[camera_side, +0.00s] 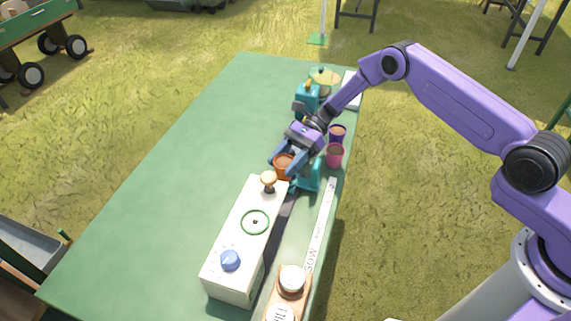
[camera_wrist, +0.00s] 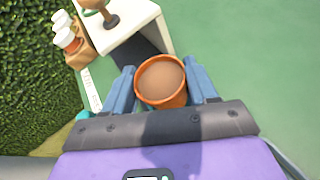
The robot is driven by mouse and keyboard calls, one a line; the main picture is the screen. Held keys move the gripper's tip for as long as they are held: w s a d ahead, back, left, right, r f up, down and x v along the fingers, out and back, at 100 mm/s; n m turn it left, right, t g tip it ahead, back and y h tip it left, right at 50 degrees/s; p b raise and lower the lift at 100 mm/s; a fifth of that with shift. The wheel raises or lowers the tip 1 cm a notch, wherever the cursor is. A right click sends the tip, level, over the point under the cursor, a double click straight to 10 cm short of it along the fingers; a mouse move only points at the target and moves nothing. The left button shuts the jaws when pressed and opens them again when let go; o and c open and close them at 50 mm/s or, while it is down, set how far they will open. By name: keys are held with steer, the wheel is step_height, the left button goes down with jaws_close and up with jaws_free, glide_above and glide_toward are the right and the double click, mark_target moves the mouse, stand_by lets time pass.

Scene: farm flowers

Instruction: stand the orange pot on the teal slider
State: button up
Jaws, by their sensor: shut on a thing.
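The orange pot (camera_side: 284,167), filled with brown soil, is between the two blue fingers of my gripper (camera_side: 283,161). In the wrist view the pot (camera_wrist: 161,82) sits upright between the fingertips (camera_wrist: 161,76), and the gripper is shut on it. A teal piece (camera_side: 309,178) stands just right of the pot in the side view, partly hidden by my gripper; it may be the teal slider. A teal bit (camera_wrist: 83,115) shows at the left in the wrist view. Whether the pot touches anything below is hidden.
A white box (camera_side: 236,243) with a wooden knob (camera_side: 268,178), green ring and blue dial stands in front of the pot. Purple (camera_side: 338,132) and pink (camera_side: 335,154) pots stand to the right. A teal device (camera_side: 306,97) stands behind. The green table (camera_side: 150,200) is clear at left.

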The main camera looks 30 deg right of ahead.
steer(key=shift+f, duration=0.65)
steer(key=shift+f, duration=0.1)
steer(key=o, duration=0.8)
